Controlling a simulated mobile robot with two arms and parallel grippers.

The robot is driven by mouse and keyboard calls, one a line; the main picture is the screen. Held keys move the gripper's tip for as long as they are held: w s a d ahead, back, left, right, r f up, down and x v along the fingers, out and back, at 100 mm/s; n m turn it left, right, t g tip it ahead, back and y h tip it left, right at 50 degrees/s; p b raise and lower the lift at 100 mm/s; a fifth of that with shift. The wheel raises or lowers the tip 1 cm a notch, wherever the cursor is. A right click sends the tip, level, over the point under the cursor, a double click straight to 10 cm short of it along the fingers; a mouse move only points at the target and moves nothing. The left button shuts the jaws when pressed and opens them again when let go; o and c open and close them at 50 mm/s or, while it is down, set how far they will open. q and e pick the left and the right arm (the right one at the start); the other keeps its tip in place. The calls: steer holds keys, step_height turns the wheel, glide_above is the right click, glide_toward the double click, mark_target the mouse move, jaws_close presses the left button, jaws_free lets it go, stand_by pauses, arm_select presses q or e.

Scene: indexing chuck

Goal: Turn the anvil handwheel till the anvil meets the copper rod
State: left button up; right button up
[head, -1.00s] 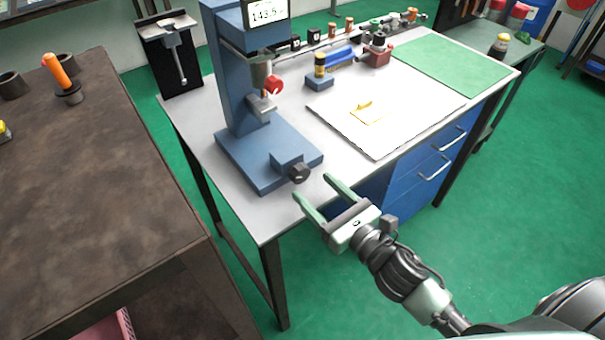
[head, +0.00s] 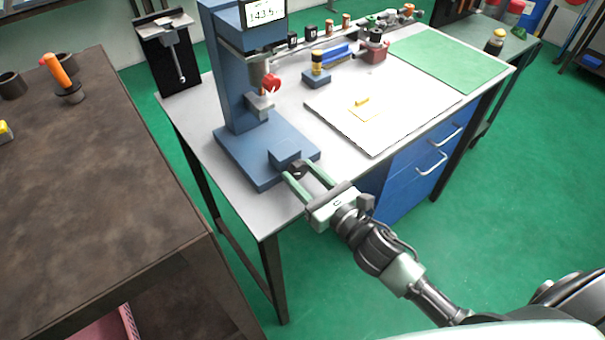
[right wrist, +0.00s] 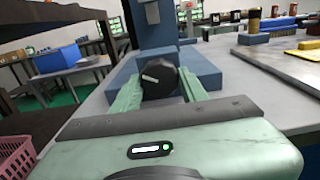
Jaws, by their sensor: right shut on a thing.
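The blue press-like instrument (head: 232,80) stands on the light worktop with a lit display (head: 263,14) at its top. Its grey anvil block (head: 259,105) sits under the spindle, beside a red knob (head: 271,83). The dark anvil handwheel (right wrist: 160,79) is on the front of the base. My right gripper (head: 299,172) has its two green fingers around the handwheel, one on each side, shut on it. In the head view the fingers partly hide the handwheel. My left gripper is not in view.
A white board (head: 340,125) with a small yellow piece lies right of the instrument, and a green mat (head: 450,60) lies beyond. A row of small parts stands along the back. A brown table (head: 90,190) is at the left.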

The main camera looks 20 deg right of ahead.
steer(key=shift+m, duration=0.4)
